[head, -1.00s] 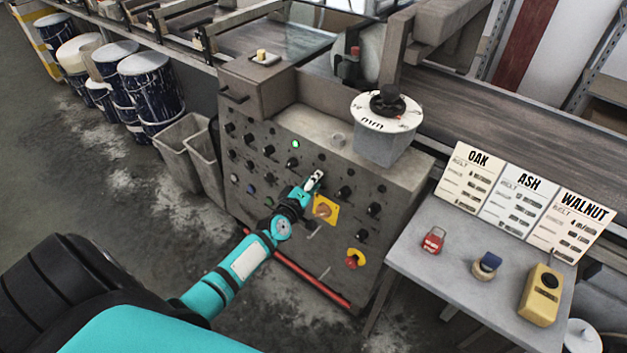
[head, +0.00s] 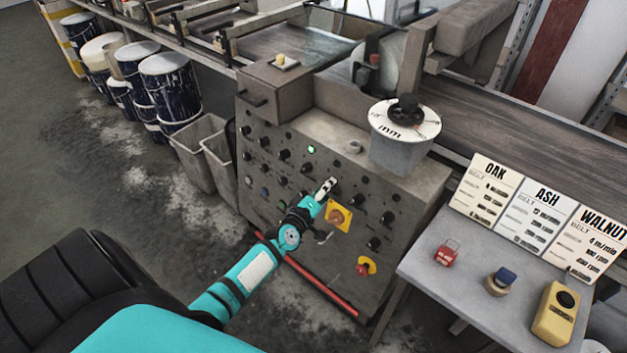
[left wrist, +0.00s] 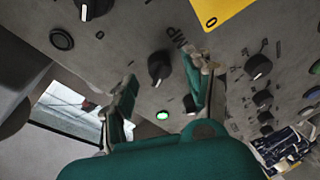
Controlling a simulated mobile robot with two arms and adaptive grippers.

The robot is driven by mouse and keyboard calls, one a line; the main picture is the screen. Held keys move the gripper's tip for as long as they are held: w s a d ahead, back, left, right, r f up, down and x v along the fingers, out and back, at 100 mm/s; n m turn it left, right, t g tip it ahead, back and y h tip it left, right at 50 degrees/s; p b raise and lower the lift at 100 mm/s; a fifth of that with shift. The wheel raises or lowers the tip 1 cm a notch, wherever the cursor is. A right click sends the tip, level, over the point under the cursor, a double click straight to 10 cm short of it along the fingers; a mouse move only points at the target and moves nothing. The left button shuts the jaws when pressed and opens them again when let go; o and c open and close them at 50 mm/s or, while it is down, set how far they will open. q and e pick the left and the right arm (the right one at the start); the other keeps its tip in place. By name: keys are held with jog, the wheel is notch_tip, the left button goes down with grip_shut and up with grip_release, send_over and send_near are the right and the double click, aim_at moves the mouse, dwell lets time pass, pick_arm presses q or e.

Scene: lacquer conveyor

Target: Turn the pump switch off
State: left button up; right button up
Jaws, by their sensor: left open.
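The grey control panel (head: 300,190) has rows of black knobs and a lit green lamp (head: 311,149). My left gripper (head: 327,187) is at the panel face, just above the yellow plate with an orange-brown knob (head: 338,216). In the left wrist view, the open fingers of my left gripper (left wrist: 160,88) stand either side of a black knob with a pale pointer mark (left wrist: 159,67). Part of a label, which seems to end in "MP", shows beside this knob. Whether the fingers touch it I cannot tell. The lit green lamp (left wrist: 162,115) also shows between the fingers. My right gripper is out of view.
A red and yellow emergency button (head: 365,267) is low on the panel. A red bar (head: 320,287) runs along its foot. A grey side table (head: 440,285) at the right holds a red padlock, a yellow device and speed cards. Bins and drums stand at the left.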

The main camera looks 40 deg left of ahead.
pick_arm(q)
jog(key=v, duration=1)
jog(key=shift+s, duration=0.2)
